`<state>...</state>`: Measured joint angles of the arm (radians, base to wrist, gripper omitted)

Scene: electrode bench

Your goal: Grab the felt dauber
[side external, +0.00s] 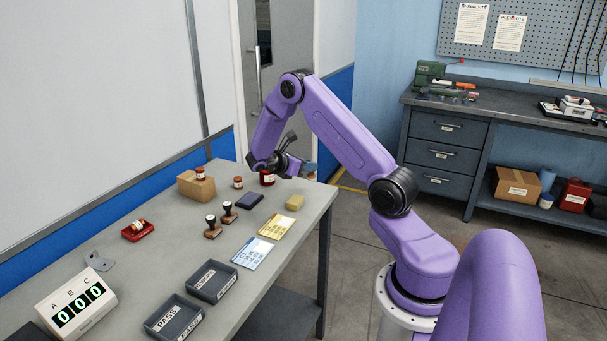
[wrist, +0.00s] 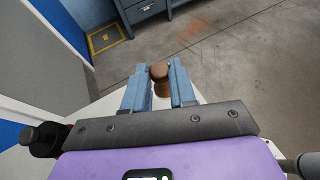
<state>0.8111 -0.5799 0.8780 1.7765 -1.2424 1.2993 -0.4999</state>
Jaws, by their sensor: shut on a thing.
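The felt dauber shows as a brown, rounded wooden knob (wrist: 160,76) between the two blue fingers in the wrist view. My gripper (wrist: 158,82) is shut on it, one finger on each side. In the side external view my gripper (side external: 308,168) is at the far right end of the bench, low over its edge, and the dauber there is mostly hidden by the fingers. Its felt end cannot be made out.
A red jar (side external: 267,179) stands just left of my gripper.

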